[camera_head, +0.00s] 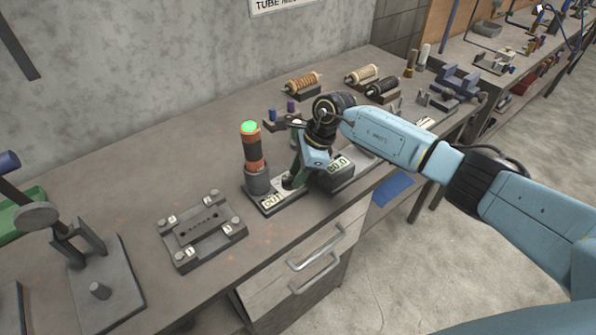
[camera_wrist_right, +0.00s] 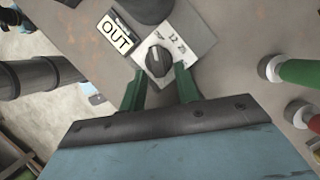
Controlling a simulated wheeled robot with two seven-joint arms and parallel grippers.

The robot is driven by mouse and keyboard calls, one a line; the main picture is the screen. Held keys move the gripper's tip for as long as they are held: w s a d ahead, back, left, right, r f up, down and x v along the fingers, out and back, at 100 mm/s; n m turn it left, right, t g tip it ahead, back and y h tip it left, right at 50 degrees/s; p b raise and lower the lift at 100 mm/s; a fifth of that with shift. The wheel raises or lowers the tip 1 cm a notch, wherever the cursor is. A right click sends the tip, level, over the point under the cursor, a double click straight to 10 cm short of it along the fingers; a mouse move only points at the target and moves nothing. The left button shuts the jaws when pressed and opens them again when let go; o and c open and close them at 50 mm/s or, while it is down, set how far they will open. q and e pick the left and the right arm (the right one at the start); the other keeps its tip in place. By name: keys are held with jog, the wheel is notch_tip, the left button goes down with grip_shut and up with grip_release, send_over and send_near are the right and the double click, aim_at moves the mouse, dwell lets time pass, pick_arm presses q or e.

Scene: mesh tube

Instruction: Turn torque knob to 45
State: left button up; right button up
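The torque knob (camera_wrist_right: 158,62) is a dark round knob with a ridge across it. It sits on a pale dial plate (camera_wrist_right: 187,30) with printed numbers; I can make out what look like 12 and 25. My right gripper (camera_wrist_right: 160,78) is open, its two green fingers apart near the knob's lower left and lower right. I cannot tell whether they touch it. In the head view my right gripper (camera_head: 293,178) points down at the unit and hides most of the knob. The unit bears an OUT label (camera_head: 272,200) and a display reading 80.0 (camera_head: 338,163).
A dark and orange tube with a lit green top (camera_head: 252,150) stands just left of the knob. A grey fixture plate (camera_head: 203,230) lies further left. Several coils (camera_head: 302,83) stand behind. Red and green cylinders (camera_wrist_right: 300,72) flank the right in the wrist view.

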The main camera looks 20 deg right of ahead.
grip_shut()
